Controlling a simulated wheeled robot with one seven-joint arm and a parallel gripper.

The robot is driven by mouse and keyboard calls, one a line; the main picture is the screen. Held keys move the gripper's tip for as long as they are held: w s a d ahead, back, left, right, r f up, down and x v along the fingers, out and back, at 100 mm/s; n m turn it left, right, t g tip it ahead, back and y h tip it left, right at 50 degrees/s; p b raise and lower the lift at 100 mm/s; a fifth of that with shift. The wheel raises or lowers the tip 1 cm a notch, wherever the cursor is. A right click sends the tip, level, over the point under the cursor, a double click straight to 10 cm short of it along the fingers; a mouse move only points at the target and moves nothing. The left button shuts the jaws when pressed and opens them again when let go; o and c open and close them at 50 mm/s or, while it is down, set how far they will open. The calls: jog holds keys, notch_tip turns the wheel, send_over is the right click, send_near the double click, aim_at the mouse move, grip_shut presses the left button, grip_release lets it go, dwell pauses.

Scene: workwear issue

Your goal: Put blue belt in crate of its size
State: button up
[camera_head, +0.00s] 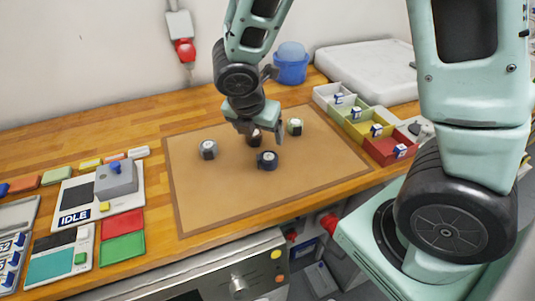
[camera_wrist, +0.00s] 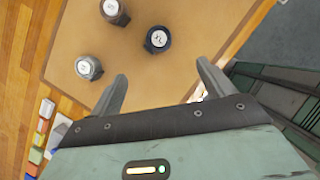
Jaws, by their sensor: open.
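The blue belt (camera_head: 267,161) is a dark rolled coil on the brown mat (camera_head: 215,200). In the wrist view the blue belt (camera_wrist: 158,40) lies just beyond my fingertips, and its white round label seems to read XL. My gripper (camera_head: 248,130) is open and empty above the mat; in the wrist view its fingers (camera_wrist: 161,72) are spread apart. A row of small crates stands at the right: white (camera_head: 322,92), green (camera_head: 342,111), yellow (camera_head: 356,134) and red (camera_head: 379,152). Each has a label too small to read.
A panel marked IDLE (camera_head: 75,203) is at left. A blue tub (camera_head: 291,68) and a pale slab (camera_head: 370,68) are at the back.

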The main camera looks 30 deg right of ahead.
jog(key=b, duration=0.2)
send_near(269, 156)
jog(key=x, duration=0.4)
jog(key=shift+s+a+f, duration=0.2)
jog(key=shift+a+f, duration=0.1)
jog(key=shift+d+b+x, duration=0.1)
jog(key=shift+b+x, duration=0.3)
jog(key=shift+x, duration=1.05)
jog(key=shift+d+b+x, duration=0.15)
jog(key=shift+b+x, duration=0.2)
jog(key=shift+x, duration=1.1)
jog(key=shift+w+r, duration=0.15)
jog(key=c, duration=1.2)
